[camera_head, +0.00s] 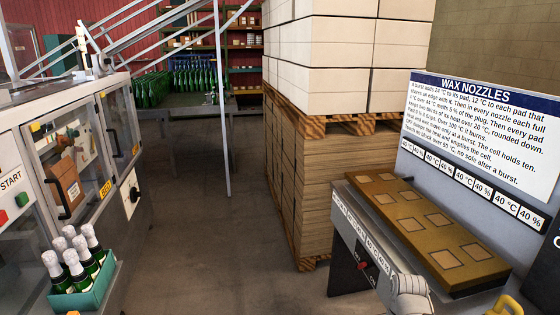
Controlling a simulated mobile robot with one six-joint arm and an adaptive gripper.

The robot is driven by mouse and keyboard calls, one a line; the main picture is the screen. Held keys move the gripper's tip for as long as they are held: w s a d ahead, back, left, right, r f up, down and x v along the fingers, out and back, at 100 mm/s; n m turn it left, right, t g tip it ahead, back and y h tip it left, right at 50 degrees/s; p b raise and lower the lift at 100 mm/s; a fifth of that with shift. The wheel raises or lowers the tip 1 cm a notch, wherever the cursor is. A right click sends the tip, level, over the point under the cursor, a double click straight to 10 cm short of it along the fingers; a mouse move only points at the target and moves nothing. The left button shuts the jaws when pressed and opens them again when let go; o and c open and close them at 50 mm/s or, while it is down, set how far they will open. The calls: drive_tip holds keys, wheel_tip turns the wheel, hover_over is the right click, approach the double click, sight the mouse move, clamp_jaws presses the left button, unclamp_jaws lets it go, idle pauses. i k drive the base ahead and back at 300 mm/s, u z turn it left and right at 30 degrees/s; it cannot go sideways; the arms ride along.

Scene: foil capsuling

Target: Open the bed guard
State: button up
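The grey machine (20,120) on the left has clear guard doors in grey frames. The nearer clear door (68,160) has a black upright handle (56,198) and looks shut. A brown box and yellow parts show behind it. A second clear door (122,118) with a black handle (114,126) stands on the side further along and also looks shut. I cannot tell for certain which door is the bed guard. My gripper is not in view.
A teal crate (82,296) of foil-topped bottles stands before the machine. Pallets of stacked cartons (320,60) rise mid-picture. A brown padded block (420,230) and the WAX NOZZLES board (480,130) are at right. A thin post (222,120) stands in otherwise clear floor (200,230).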

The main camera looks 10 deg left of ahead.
sight(33, 127)
drive_tip(key=u, duration=0.2)
drive_tip(key=i, duration=0.8)
drive_tip(key=u, duration=0.6)
drive_tip(key=i, duration=0.55)
drive_tip(key=u, duration=1.05)
drive_tip(key=i, duration=0.85)
drive_tip(key=u, duration=0.4)
drive_tip(key=k, duration=0.65)
drive_tip(key=u, duration=0.15)
drive_tip(key=i, duration=0.6)
